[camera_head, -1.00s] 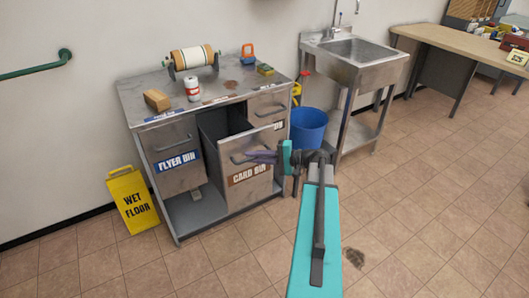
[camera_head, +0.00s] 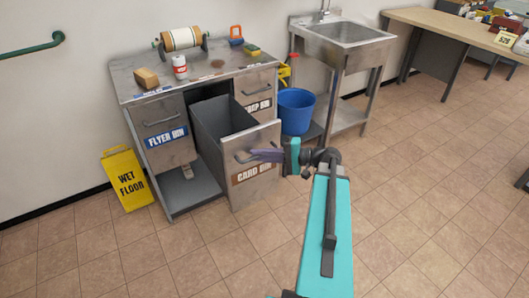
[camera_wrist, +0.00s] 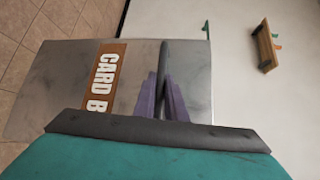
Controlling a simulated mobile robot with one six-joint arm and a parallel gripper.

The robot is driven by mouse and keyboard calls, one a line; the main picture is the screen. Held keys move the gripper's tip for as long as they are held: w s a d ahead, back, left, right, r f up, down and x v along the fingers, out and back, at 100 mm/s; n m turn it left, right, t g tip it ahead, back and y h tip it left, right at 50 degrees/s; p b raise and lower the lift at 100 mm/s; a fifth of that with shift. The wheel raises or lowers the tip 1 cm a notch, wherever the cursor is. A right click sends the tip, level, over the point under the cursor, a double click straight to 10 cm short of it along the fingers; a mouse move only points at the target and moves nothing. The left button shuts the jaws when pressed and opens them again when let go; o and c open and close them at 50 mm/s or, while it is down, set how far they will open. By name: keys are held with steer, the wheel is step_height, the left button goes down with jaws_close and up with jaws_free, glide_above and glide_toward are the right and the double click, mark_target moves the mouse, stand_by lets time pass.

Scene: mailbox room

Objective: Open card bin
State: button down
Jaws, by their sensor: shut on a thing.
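The card bin (camera_head: 255,177) is a grey metal drawer with an orange-brown label, pulled well out of the metal cabinet (camera_head: 130,82). Its dark, empty-looking inside shows from above. My gripper (camera_head: 258,155) is shut on the card bin's handle with its purple fingers. In the wrist view the fingers (camera_wrist: 162,98) close around the dark bar handle (camera_wrist: 164,60) beside the label "CARD B" (camera_wrist: 103,75). The rest of the label is hidden there by my gripper's body.
The flyer bin (camera_head: 165,137) is shut at the left, and another labelled drawer (camera_head: 256,90) is shut at the right. A yellow wet floor sign (camera_head: 127,181) stands left of the cabinet. A blue bucket (camera_head: 296,112) and sink (camera_head: 345,35) are to the right. The tiled floor in front is clear.

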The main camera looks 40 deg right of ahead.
steer(key=shift+s+a, duration=0.1)
steer(key=shift+s, duration=0.2)
steer(key=c, duration=2.1)
jaws_free()
steer(key=shift+d, duration=0.2)
